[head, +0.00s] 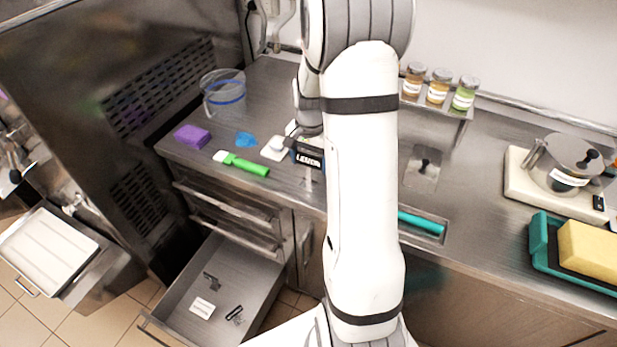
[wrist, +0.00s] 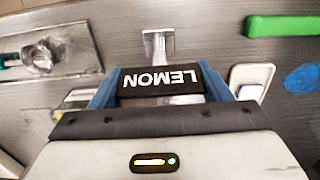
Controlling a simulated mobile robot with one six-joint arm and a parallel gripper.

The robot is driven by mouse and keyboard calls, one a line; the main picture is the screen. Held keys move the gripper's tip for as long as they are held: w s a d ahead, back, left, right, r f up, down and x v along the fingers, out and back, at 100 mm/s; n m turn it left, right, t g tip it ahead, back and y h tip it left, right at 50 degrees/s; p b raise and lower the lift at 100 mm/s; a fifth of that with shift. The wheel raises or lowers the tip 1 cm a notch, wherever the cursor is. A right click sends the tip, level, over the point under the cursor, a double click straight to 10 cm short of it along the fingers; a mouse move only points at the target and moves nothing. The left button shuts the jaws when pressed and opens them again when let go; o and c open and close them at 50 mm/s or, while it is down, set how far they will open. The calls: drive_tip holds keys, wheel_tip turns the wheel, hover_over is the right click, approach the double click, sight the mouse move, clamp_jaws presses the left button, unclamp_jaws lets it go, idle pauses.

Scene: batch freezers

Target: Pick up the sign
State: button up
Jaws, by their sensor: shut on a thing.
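The sign is a small black plate with white LEMON lettering (wrist: 160,80). In the wrist view it sits between the two blue fingers of my gripper (wrist: 160,88), upside down in the picture. My gripper is shut on it. A metal stand or clip (wrist: 158,44) shows just beyond the sign; I cannot tell whether they touch. In the head view the sign (head: 308,158) is at the counter's front part, left of my arm, with my gripper (head: 305,148) over it. My arm hides part of the counter behind.
A green-handled scraper (head: 243,164), a purple sponge (head: 192,136), a blue scrap (head: 246,139) and a clear container (head: 223,93) lie left. Several jars (head: 438,88) stand on a rack at the back. A pot (head: 568,165) and teal tray (head: 570,268) are right. A drawer (head: 222,295) hangs open below.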

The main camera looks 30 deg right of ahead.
drive_tip(key=shift+r, duration=0.1)
drive_tip(key=c, duration=0.6)
